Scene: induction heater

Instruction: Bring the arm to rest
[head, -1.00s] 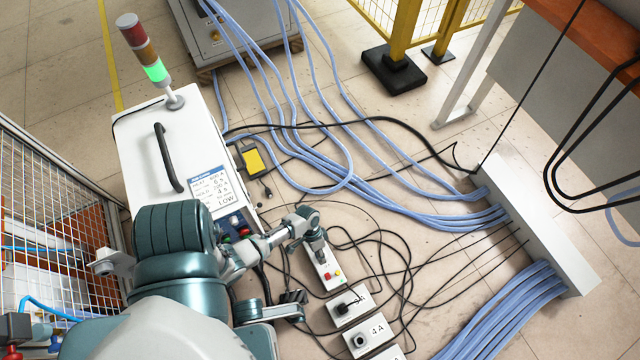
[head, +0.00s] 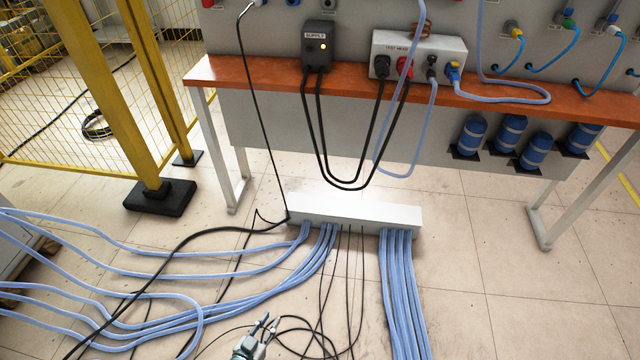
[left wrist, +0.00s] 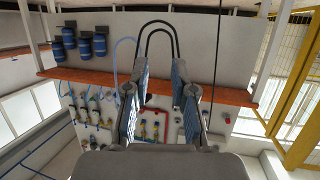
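My left gripper (head: 262,335) shows small and partly cut off at the bottom edge of the head view, above the floor cables. In the left wrist view my left gripper (left wrist: 159,68) has its two fingers apart, with nothing between them but the far background. The rest of my left arm is out of the head view. My right gripper is not in either view.
An orange-topped bench (head: 258,82) stands ahead with a supply box (head: 318,48) and hanging black cables (head: 319,140). A white cable duct (head: 350,212) lies on the floor with blue hoses (head: 402,290). A yellow fence post (head: 150,110) stands left. Floor at right is clear.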

